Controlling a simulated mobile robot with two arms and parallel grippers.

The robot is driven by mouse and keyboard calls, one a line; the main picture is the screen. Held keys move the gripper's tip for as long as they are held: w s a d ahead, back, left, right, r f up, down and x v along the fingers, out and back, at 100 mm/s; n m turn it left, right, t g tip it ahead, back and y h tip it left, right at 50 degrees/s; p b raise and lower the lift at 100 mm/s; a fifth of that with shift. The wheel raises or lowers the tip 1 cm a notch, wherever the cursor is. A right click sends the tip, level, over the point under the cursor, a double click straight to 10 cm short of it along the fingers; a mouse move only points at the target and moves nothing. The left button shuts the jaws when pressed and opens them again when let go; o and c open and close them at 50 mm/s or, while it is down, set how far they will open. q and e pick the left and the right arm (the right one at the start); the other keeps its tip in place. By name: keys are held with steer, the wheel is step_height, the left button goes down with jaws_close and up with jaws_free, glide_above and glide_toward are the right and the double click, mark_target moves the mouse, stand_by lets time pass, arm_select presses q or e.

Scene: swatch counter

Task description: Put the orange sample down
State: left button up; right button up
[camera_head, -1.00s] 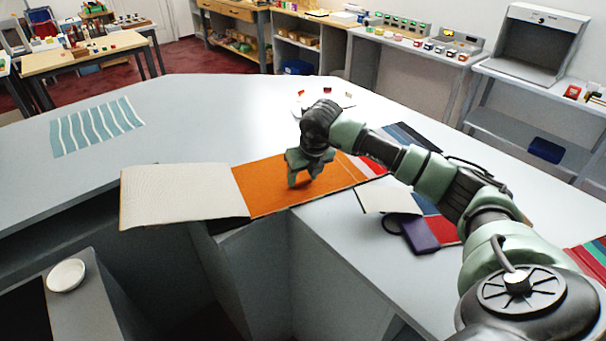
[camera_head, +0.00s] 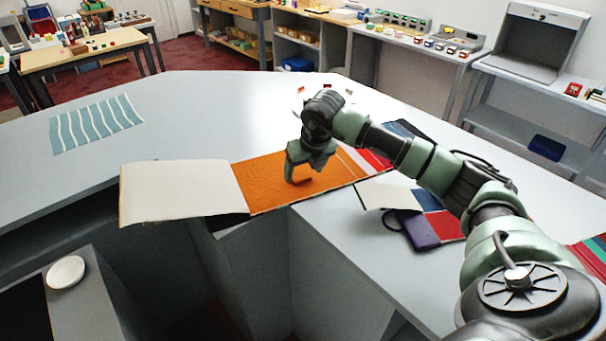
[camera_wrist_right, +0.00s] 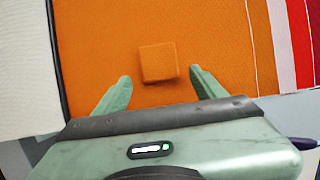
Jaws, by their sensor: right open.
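The orange sample (camera_wrist_right: 158,62) is a small square that lies on the orange fabric panel (camera_wrist_right: 100,30) in the right wrist view, close to the panel's colour. My right gripper (camera_wrist_right: 160,76) is open, with one green finger on each side of the sample and clear space between. The sample sits level with and slightly beyond the fingertips. In the head view my right gripper (camera_head: 299,176) is low over the orange panel (camera_head: 262,183), and I cannot pick the sample out clearly there. My left gripper is not in view.
A cream panel (camera_head: 180,190) adjoins the orange one on the left, and red and white strips (camera_head: 374,160) on the right. A purple tag (camera_head: 418,232) lies near the counter's front edge. A striped teal swatch (camera_head: 95,123) lies far left; the counter between is clear.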

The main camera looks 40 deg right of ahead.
steer(key=b+v, duration=0.1)
steer(key=v, duration=0.9)
steer(key=shift+b, duration=0.3)
steer(key=shift+s+f, duration=0.1)
